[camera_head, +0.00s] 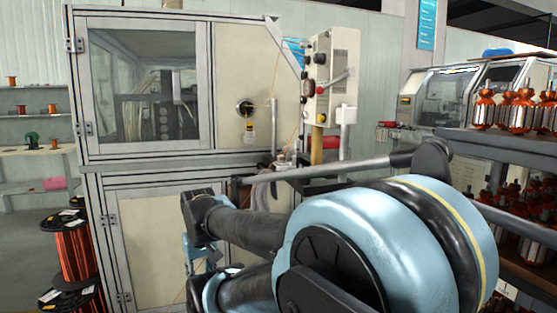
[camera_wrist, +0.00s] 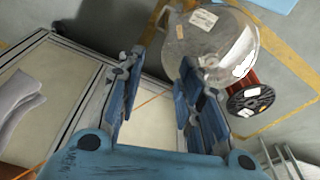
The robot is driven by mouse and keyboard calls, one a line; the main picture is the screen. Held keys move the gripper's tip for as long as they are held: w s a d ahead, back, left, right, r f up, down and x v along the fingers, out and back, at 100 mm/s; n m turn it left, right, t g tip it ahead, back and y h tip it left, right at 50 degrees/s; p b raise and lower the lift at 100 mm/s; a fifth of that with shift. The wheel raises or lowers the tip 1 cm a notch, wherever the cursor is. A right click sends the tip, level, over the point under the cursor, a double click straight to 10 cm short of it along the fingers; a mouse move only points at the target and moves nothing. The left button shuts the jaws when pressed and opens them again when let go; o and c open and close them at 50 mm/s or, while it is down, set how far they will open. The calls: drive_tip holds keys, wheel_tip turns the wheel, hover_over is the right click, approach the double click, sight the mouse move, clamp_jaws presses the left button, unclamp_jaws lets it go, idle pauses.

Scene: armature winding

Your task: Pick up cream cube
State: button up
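I cannot make out a cream cube in either view. In the wrist view my gripper (camera_wrist: 160,88) is open, with its two blue fingers well apart. A pale cream surface shows behind and between the fingers, with a thin orange wire crossing it; I see no separate object held there. In the head view my large blue and black arm covers the lower middle and right, and the gripper is mostly hidden behind it.
A framed machine cabinet (camera_head: 155,155) with cream panels stands ahead. A control box (camera_head: 333,70) is on its right. Copper wire spools (camera_head: 73,255) stand at lower left. A rack (camera_head: 490,143) holds several armatures at right. A clear drum (camera_wrist: 208,45) and a spool (camera_wrist: 250,101) show in the wrist view.

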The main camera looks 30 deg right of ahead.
drive_tip(key=shift+w+d, duration=0.25)
drive_tip(key=shift+w, duration=0.15)
